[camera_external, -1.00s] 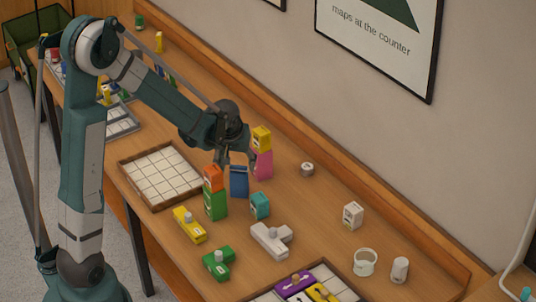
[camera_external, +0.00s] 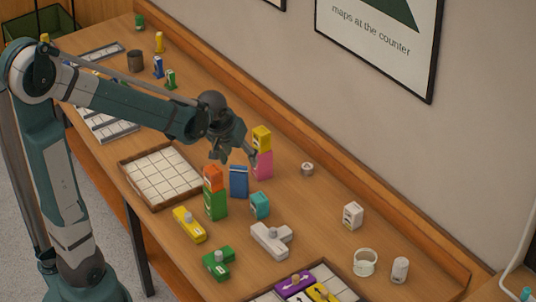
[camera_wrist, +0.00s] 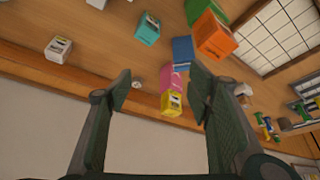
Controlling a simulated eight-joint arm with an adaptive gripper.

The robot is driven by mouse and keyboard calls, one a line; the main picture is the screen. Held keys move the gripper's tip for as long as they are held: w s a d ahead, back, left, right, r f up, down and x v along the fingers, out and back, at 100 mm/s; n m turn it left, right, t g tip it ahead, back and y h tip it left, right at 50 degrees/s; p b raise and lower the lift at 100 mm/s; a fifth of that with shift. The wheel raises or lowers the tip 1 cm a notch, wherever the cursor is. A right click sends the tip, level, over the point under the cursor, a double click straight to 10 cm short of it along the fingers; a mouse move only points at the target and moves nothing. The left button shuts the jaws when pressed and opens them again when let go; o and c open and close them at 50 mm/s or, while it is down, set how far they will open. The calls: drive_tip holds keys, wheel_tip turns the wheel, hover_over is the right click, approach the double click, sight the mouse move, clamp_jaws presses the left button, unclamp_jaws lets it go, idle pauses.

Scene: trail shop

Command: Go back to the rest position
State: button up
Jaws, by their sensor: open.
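My gripper (camera_external: 232,158) is above the wooden counter, near the back wall, in the external view. In the wrist view its two fingers (camera_wrist: 160,95) are spread wide apart with nothing held between them. A yellow block (camera_external: 262,138) sits on a pink block (camera_external: 263,165) just right of the gripper. The yellow block also shows beyond the fingers in the wrist view (camera_wrist: 171,103). A blue block (camera_external: 239,182) stands below the gripper. An orange block (camera_external: 213,178) sits on a green block (camera_external: 215,205) to the left.
A tiled tray (camera_external: 160,176) lies left of the blocks. A teal block (camera_external: 260,206), a grey piece (camera_external: 271,240), a yellow piece (camera_external: 189,224) and a green piece (camera_external: 218,263) lie in front. A white block (camera_external: 353,216) and a white ring (camera_external: 365,262) stand right.

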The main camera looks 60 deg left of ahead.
drive_tip(key=s+d+r+m+t+h, duration=0.1)
drive_tip(key=s+d+r+m, duration=0.2)
drive_tip(key=s+d, duration=0.5)
drive_tip(key=s+d+r+m+t+h, duration=0.1)
drive_tip(key=s+d+r+m, duration=0.2)
drive_tip(key=s+d, duration=0.6)
drive_tip(key=s+r, duration=0.2)
drive_tip(key=s, duration=0.1)
drive_tip(key=shift+s, duration=0.3)
drive_tip(key=shift+r, duration=0.1)
idle(0.8)
